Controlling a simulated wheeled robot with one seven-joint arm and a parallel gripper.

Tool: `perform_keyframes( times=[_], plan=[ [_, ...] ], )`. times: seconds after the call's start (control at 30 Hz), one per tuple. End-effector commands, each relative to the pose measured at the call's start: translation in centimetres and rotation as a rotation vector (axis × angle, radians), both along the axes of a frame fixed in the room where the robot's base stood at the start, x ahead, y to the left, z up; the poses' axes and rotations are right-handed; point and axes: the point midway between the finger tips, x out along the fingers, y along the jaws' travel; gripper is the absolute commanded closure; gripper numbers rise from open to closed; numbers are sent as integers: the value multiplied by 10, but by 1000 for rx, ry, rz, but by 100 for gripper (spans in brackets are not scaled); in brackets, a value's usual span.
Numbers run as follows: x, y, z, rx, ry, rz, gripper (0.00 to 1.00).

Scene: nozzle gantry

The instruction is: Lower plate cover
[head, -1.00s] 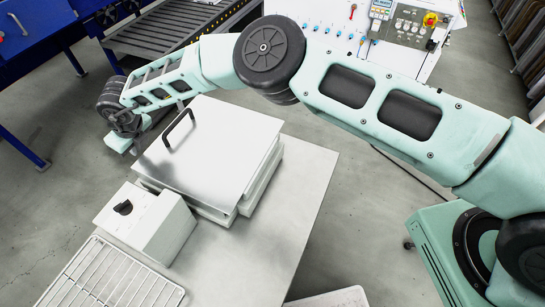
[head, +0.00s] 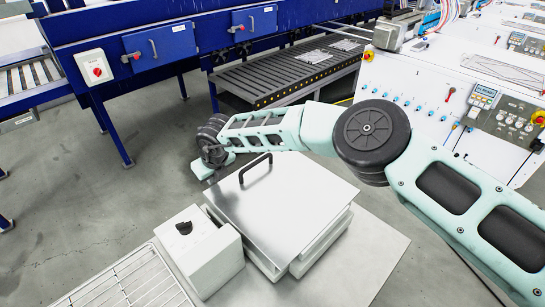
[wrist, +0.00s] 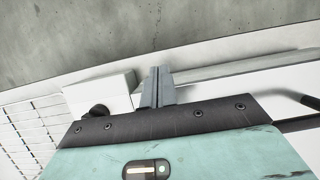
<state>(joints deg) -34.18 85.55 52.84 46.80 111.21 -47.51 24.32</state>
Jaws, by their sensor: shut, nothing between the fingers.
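The plate cover (head: 285,205) is a flat, pale metal sheet with a black bar handle (head: 256,168) near its far left edge. In the head view it lies about level over a white stepped base (head: 325,245); I cannot tell whether a small gap is left between them. My gripper (head: 203,170) is just beyond the cover's far left corner, apart from the handle and partly hidden by my wrist. In the wrist view my gripper's fingers (wrist: 157,85) are together and empty, and the dark handle (wrist: 298,122) shows at the right edge.
A white box with a black knob (head: 200,250) stands left of the base, on the pale table (head: 365,260). A wire rack (head: 125,285) lies at front left. Behind are a roller conveyor (head: 285,75), blue machine frames (head: 130,50) and a white control panel (head: 430,95). Grey floor is clear at left.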

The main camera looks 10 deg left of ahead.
Motion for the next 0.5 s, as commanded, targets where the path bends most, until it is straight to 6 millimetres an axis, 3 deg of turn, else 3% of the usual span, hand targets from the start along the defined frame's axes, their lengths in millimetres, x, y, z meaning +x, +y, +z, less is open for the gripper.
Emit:
perform_keyframes(
  times=[0.27,0.5],
  plan=[
    [-4,-6,21,3,-2,2,100],
    [-15,-23,70,3,-3,0,100]
  ],
)
